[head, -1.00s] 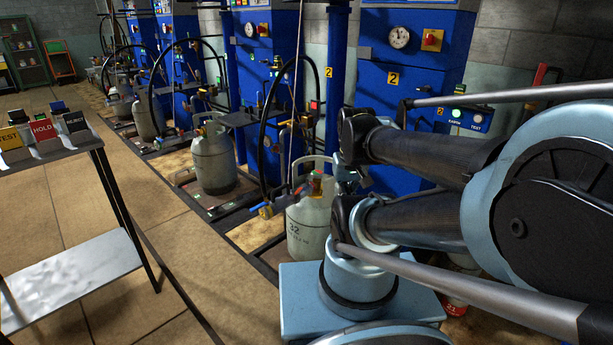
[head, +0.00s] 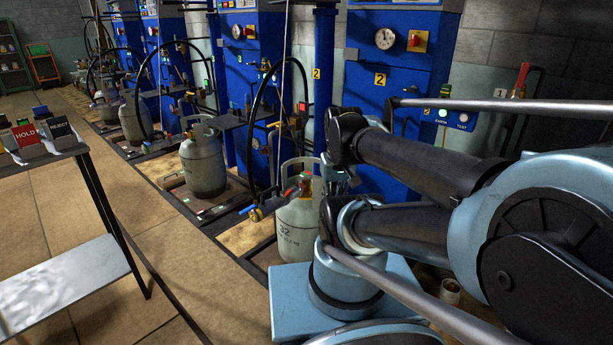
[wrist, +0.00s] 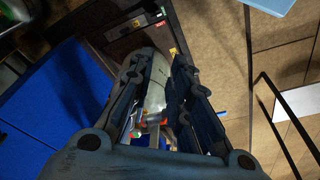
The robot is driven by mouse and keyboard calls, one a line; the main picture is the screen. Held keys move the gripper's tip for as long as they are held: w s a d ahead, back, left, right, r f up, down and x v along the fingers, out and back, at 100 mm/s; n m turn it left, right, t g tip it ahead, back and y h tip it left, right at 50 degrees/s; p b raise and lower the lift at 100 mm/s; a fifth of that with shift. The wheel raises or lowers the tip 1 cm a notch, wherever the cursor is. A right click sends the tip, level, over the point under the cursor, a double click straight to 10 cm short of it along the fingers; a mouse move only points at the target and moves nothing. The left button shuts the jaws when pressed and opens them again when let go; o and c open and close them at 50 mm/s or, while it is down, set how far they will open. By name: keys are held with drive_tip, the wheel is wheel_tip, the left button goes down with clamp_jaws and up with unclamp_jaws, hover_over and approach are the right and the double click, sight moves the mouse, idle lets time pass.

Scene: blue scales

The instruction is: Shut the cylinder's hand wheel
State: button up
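The grey gas cylinder marked 32 (head: 297,232) stands upright at the nearest blue scale, partly hidden by my arm. A small red part (head: 305,179), which may be its hand wheel, shows at its valve inside the collar. In the wrist view the cylinder (wrist: 157,85) appears between my fingers, with a red part (wrist: 154,123) near its valve end. My gripper (wrist: 160,65) is open, its two dark fingers apart with nothing clearly held. In the head view my gripper is mostly hidden behind my arm, just right of the cylinder's collar. Contact with the wheel cannot be told.
A blue filling cabinet (head: 395,85) with a gauge stands close behind my arm. A black hose (head: 254,115) and a blue-handled nozzle (head: 262,211) are left of the cylinder. Another cylinder (head: 204,165) stands farther left. A metal stand (head: 75,275) is at left, with open floor between.

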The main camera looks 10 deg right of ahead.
drive_tip(key=o, duration=0.9)
drive_tip(key=shift+w+r+n, duration=0.5)
drive_tip(key=shift+w+r, duration=0.3)
drive_tip(key=shift+r, duration=0.1)
drive_tip(key=shift+o, duration=0.3)
drive_tip(key=w+r+n, duration=0.3)
drive_tip(key=w+r, duration=0.1)
drive_tip(key=w, duration=0.2)
drive_tip(key=shift+w+r, duration=0.35)
drive_tip(key=shift+w, duration=0.05)
drive_tip(key=w+r+n+g, duration=0.1)
drive_tip(key=w+r+n, duration=0.2)
drive_tip(key=w+n, duration=0.75)
drive_tip(key=n+g, duration=0.1)
drive_tip(key=n, duration=0.6)
hover_over(306, 173)
wheel_tip(306, 173, down, 11)
drive_tip(key=f, duration=1.7)
drive_tip(key=shift+s, duration=0.25)
drive_tip(key=c, duration=1)
